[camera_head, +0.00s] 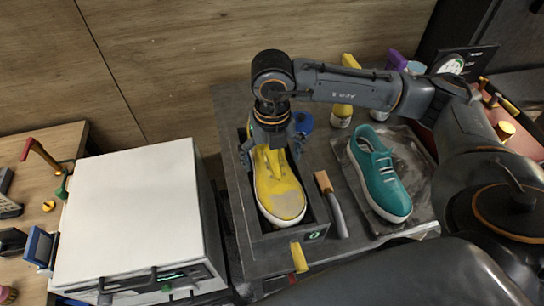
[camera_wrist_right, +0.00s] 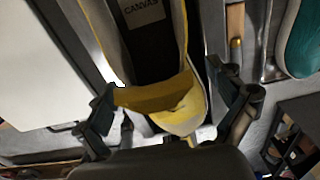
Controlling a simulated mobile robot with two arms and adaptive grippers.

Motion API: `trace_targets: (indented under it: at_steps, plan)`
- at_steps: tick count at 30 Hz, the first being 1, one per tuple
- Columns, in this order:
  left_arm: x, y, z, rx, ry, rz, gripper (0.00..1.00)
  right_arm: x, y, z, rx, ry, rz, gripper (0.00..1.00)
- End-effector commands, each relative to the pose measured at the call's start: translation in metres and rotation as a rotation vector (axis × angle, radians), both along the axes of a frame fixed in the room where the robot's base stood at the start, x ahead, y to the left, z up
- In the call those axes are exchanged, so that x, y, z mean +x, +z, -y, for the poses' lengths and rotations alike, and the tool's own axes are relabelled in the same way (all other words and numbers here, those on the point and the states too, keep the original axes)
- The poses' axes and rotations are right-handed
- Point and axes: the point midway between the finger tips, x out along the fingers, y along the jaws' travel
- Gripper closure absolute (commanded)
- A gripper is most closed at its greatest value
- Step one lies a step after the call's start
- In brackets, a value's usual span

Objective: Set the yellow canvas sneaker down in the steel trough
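The yellow canvas sneaker (camera_head: 280,197) is within the outline of the dark steel trough (camera_head: 312,232), its toe toward the front wall. I cannot tell whether its sole rests on the bottom. My right gripper (camera_head: 271,142) is over the heel end, pointing down. In the right wrist view, its fingers (camera_wrist_right: 170,100) stand apart on either side of the sneaker's heel (camera_wrist_right: 160,97). A gap shows between the heel and the right-hand finger; the left-hand finger is close to the heel. The "CANVAS" label (camera_wrist_right: 147,13) shows inside the shoe. My left gripper is out of view.
A wooden-handled brush (camera_head: 330,200) lies right of the trough. A teal sneaker (camera_head: 379,175) sits on a grey tray (camera_head: 357,184) further right. A white-topped box (camera_head: 130,210) stands close on the left.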

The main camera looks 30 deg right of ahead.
Motion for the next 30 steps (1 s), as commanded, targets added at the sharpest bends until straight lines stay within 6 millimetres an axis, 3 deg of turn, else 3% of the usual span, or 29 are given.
trace_targets:
  at_steps: [8,10,24,30]
  plan:
    - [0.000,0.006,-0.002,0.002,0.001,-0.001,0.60,0.000,0.006,0.000,0.000,0.000,0.000,0.05]
    - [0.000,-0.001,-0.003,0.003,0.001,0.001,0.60,0.001,0.010,-0.001,0.002,0.000,0.005,0.05]
    - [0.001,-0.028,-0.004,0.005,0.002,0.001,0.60,0.001,0.106,0.000,0.001,0.001,0.004,0.05]
    - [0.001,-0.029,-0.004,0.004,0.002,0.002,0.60,0.000,0.121,0.000,0.000,0.000,0.000,0.05]
